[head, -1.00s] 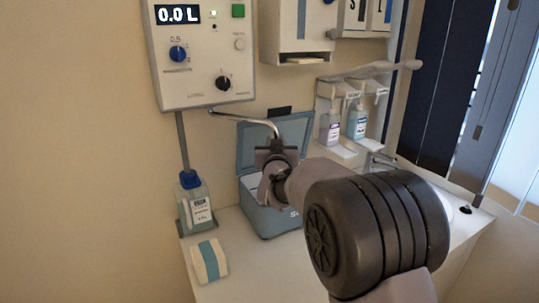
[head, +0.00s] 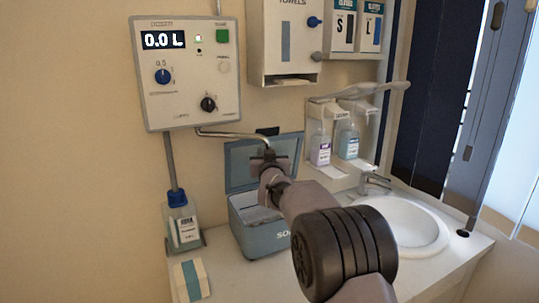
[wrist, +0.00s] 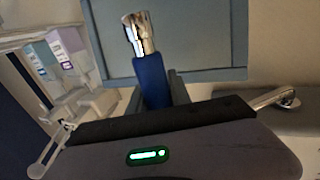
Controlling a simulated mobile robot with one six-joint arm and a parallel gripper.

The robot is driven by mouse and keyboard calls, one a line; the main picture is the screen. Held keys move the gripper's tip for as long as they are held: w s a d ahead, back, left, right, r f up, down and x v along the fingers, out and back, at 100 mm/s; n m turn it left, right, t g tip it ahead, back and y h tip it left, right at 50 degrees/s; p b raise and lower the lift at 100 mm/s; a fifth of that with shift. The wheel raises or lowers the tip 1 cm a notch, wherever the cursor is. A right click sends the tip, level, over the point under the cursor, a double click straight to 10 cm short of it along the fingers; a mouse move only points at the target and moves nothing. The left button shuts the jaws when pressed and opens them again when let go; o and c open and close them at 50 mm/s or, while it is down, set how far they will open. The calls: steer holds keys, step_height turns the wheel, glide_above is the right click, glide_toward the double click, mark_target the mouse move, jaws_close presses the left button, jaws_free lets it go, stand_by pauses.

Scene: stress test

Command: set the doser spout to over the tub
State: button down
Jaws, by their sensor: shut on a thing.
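The doser (head: 196,72) is a pale wall box showing "0.0 L". Its thin metal spout (head: 222,134) runs right from beneath it. My gripper (head: 268,158) is shut on the spout's outer end. In the wrist view the spout's blue sleeve (wrist: 152,80) and chrome tip (wrist: 139,34) show between my fingers. The tub (head: 262,238) is a blue-grey open box on the counter, its raised lid (head: 240,165) behind my gripper. The spout's end appears above the tub in the head view; its exact depth is hard to tell. My arm hides part of the tub.
A blue-capped bottle (head: 183,222) stands left of the tub under the doser. A white and blue pack (head: 188,282) lies in front. Two soap bottles (head: 348,143) hang in wall dispensers, beside a sink (head: 405,222) at right. A towel dispenser (head: 285,40) is above.

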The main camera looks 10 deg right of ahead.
steer(key=shift+a+r, duration=0.2)
steer(key=shift+a, duration=0.3)
steer(key=c, duration=1.4)
jaws_free()
steer(key=shift+a, duration=0.25)
steer(key=shift+o, duration=1.1)
steer(key=shift+a+f, duration=0.1)
steer(key=shift+a, duration=0.35)
steer(key=shift+d+f, duration=0.1)
steer(key=shift+d, duration=0.1)
steer(key=shift+d, duration=0.1)
steer(key=s, duration=1.7)
steer(key=shift+s+d+p, duration=0.2)
steer(key=shift+p, duration=0.15)
steer(key=shift+c, duration=0.3)
